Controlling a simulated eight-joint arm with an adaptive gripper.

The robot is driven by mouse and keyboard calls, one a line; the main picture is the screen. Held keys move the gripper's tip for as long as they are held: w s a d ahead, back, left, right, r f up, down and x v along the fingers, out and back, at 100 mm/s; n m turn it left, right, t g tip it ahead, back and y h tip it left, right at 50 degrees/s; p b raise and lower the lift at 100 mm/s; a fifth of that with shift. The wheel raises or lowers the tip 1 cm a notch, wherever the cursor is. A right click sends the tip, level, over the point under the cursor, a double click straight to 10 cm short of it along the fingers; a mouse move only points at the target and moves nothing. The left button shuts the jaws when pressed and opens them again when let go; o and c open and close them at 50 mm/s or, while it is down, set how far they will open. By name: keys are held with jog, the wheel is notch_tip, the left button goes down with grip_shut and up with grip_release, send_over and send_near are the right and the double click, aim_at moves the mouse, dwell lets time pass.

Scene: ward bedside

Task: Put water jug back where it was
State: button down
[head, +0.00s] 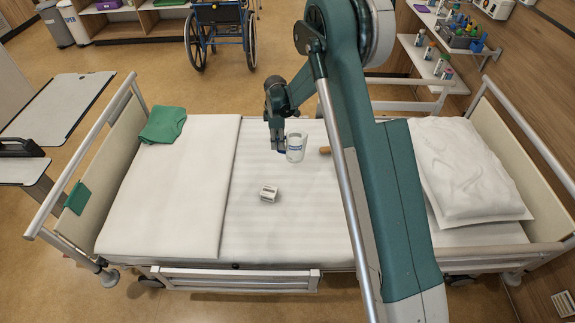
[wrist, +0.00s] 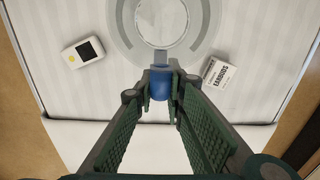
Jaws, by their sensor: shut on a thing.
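My gripper (head: 281,148) is at the jug's left side in the head view. In the wrist view my gripper (wrist: 162,88) is shut on the jug's blue handle (wrist: 160,83), between the green pads. I cannot tell whether the jug's base touches the sheet.
A small white box (head: 268,194) lies on the bed (head: 250,235). The wrist view shows a printed box (wrist: 221,73) and a white device (wrist: 84,51) beside the jug.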

aim_at(278, 152)
jog(key=shift+f+b, duration=0.6)
jog(key=shift+f, duration=2.4)
jog(key=shift+f+b, duration=0.45)
jog(key=shift+f, duration=1.4)
jog(key=c, duration=2.4)
grip_release()
jog(key=shift+o, duration=0.2)
notch_tip(278, 152, up, 12)
jog(key=shift+r+p, duration=0.1)
jog(key=shift+p, duration=1.1)
